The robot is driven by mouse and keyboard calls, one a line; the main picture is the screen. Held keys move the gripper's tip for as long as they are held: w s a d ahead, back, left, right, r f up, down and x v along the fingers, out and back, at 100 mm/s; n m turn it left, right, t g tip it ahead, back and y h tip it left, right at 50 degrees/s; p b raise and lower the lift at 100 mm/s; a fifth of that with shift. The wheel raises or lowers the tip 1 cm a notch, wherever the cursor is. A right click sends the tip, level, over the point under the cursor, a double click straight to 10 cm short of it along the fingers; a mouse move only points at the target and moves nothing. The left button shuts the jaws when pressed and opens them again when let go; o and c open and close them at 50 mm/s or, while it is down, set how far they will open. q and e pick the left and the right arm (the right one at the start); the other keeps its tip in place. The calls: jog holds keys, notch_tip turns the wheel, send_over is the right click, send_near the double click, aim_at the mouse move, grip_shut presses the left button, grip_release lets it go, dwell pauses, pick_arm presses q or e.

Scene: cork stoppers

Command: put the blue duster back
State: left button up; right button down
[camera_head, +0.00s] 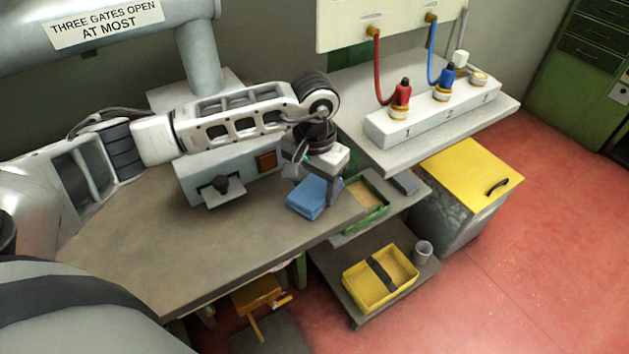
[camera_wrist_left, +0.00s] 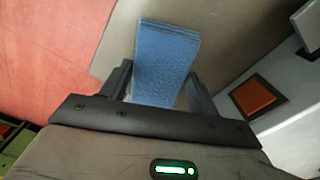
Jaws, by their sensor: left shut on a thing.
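The blue duster (camera_head: 312,198) is a small blue block at the right end of the brown table (camera_head: 150,235). My left gripper (camera_head: 322,180) is above and around it, shut on the duster. In the left wrist view the duster (camera_wrist_left: 165,60) stands out between the two fingers of the left gripper (camera_wrist_left: 162,85), over the table's edge region. Whether the duster touches the tabletop is hard to tell. My right gripper is not in view.
A grey machine with a red-brown square (camera_head: 266,161) stands behind the gripper. A green-rimmed tray (camera_head: 372,217) is just right of the table. Lower down are a yellow tray (camera_head: 358,295) and a grey cup (camera_head: 423,252). A white stopper block (camera_head: 432,118) sits on the back shelf.

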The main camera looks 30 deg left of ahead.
aim_at(314, 188)
pick_arm(q)
jog(key=o, duration=0.9)
jog(key=shift+f, duration=0.1)
jog(key=shift+o, duration=0.2)
jog(key=shift+r+p, duration=0.25)
jog(key=shift+p, duration=0.1)
jog(key=shift+r, duration=0.3)
notch_tip(314, 188, up, 11)
jog(key=b, duration=0.2)
jog(key=shift+r, duration=0.15)
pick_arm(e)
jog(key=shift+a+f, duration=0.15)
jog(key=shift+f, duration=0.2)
